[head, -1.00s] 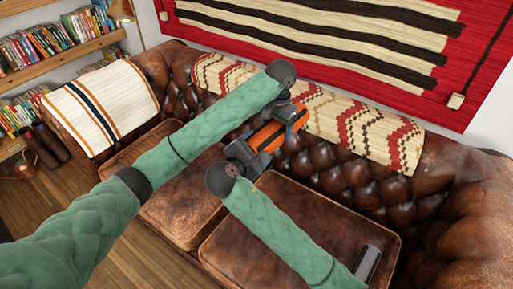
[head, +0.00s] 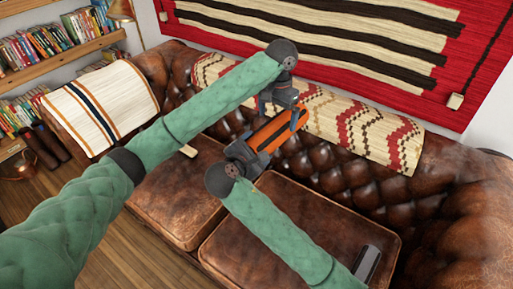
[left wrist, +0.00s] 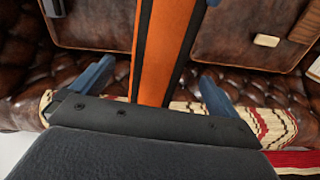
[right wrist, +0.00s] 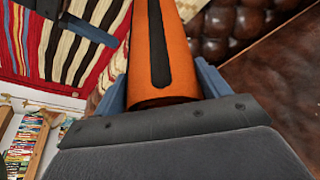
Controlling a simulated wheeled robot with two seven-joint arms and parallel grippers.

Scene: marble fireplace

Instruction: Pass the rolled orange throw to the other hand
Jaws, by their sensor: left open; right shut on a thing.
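The rolled orange throw (head: 280,131), with a dark stripe along it, is held above the sofa seat in the head view. My right gripper (head: 244,150) is shut on its lower-left end; the right wrist view shows the roll (right wrist: 180,50) between the blue fingers. My left gripper (head: 286,98) is open just above the throw's upper part. In the left wrist view the roll (left wrist: 167,45) passes between its spread fingers (left wrist: 153,80), with a gap on each side. The arms and grippers hide some of the throw in the head view.
A brown leather sofa (head: 185,195) lies below, with a patterned blanket (head: 340,125) over its back and a striped one (head: 102,100) at left. A small cream object (head: 188,150) lies by the seat. Bookshelves (head: 60,55) stand at left. A red striped hanging (head: 330,45) covers the wall.

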